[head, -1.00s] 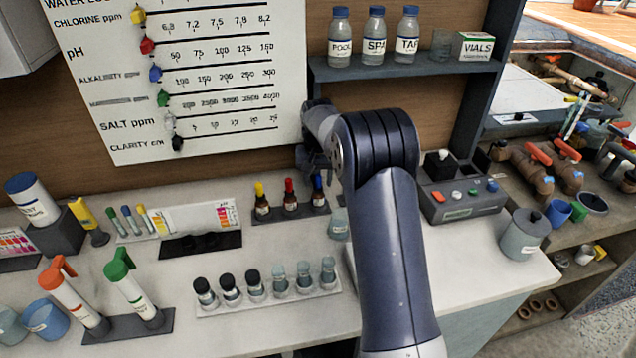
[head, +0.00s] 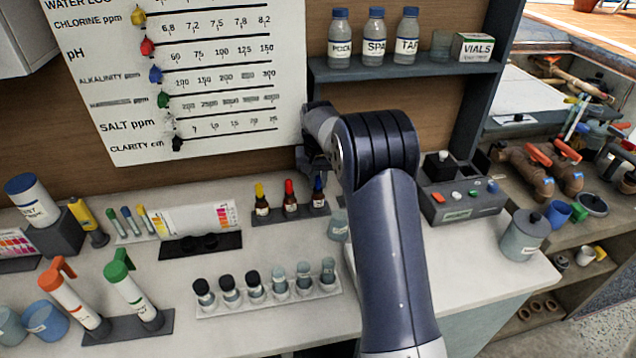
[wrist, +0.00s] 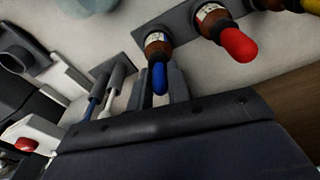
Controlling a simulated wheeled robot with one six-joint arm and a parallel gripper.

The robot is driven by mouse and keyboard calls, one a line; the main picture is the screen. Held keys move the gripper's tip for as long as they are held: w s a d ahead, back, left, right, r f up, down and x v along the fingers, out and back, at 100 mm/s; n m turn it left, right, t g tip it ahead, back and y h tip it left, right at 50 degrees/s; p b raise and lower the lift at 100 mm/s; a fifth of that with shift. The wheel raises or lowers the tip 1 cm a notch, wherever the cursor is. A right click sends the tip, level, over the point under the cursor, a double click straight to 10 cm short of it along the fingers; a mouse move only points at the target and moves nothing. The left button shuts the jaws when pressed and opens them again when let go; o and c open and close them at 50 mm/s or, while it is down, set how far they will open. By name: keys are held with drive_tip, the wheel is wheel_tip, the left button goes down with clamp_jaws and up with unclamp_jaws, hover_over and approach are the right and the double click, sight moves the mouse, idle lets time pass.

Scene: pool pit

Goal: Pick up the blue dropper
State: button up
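The blue dropper (head: 318,187) is a dark bottle with a blue bulb, upright at the right end of a small dark rack (head: 290,215). In the wrist view its blue bulb (wrist: 159,78) sits between the two dark fingers of my gripper (wrist: 162,82), with no clear gap on either side. The fingers look shut on the bulb. In the head view my gripper (head: 314,165) is just above the blue dropper, partly hidden by my own arm. The bottle still stands in the rack.
A red dropper (head: 290,195) and a yellow dropper (head: 261,198) stand left in the same rack. A jar (head: 338,225) is close at the right. A grey tester (head: 460,200) stands farther right.

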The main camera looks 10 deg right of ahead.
drive_tip(key=shift+r, duration=0.1)
drive_tip(key=shift+s+r+b, duration=0.1)
drive_tip(key=shift+r+b, duration=0.05)
drive_tip(key=shift+b, duration=0.2)
wheel_tip(320, 180, up, 6)
drive_tip(key=shift+r+b, duration=0.15)
drive_tip(key=shift+b, duration=0.45)
drive_tip(key=s+b, duration=0.5)
drive_tip(key=s, duration=1.4)
drive_tip(key=shift+s+b, duration=0.4)
drive_tip(key=shift+r, duration=0.15)
drive_tip(key=shift+r+p, duration=0.7)
drive_tip(key=shift+p, duration=0.1)
